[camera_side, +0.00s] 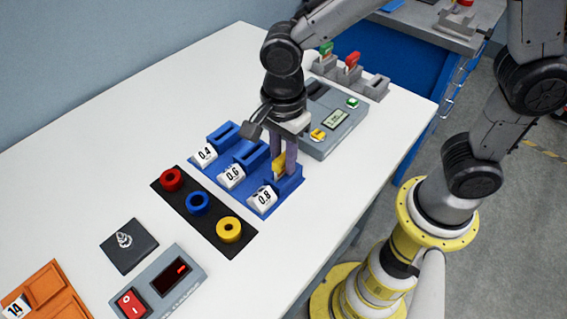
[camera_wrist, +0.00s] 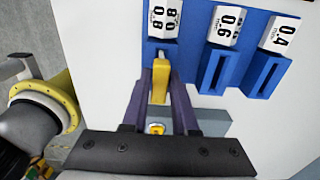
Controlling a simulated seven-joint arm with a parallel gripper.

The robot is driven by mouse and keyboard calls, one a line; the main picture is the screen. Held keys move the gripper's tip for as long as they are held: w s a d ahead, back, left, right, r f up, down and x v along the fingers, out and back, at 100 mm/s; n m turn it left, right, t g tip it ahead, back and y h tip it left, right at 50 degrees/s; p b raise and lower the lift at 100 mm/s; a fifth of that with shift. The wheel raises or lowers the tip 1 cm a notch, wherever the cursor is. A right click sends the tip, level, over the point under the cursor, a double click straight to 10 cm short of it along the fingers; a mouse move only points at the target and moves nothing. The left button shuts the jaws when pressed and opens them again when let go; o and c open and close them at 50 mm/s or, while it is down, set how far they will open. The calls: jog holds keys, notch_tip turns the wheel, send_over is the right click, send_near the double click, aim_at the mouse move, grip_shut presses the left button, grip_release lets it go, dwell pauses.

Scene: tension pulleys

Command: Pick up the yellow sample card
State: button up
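The yellow sample card (camera_side: 279,163) stands upright in the slot of the blue holder marked 0.8 (camera_side: 288,186), the one nearest my arm base. In the wrist view the card (camera_wrist: 160,75) shows between the two purple fingers of my gripper (camera_wrist: 161,86). In the side view my gripper (camera_side: 283,165) points down over the holder, its fingertips level with the card's upper part. The fingers stand on both sides of the card; I cannot tell whether they touch it. The card's lower part is hidden in the slot.
Empty blue holders marked 0.6 (camera_side: 250,155) and 0.4 (camera_side: 222,134) stand alongside. A grey device (camera_side: 340,118) with yellow and green buttons is behind the gripper. A black mat (camera_side: 212,216) with red, blue and yellow rings lies in front.

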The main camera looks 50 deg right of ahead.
aim_at(283, 156)
grip_shut()
jog(key=shift+r, duration=0.1)
jog(key=shift+r, duration=0.55)
notch_tip(283, 156, up, 2)
jog(key=shift+r, duration=0.1)
jog(key=s+d+r, duration=0.7)
jog(key=s+r, duration=0.2)
jog(key=s, duration=0.3)
jog(key=shift+r, duration=0.3)
jog(key=shift+r, duration=0.1)
jog(key=shift+r, duration=2.4)
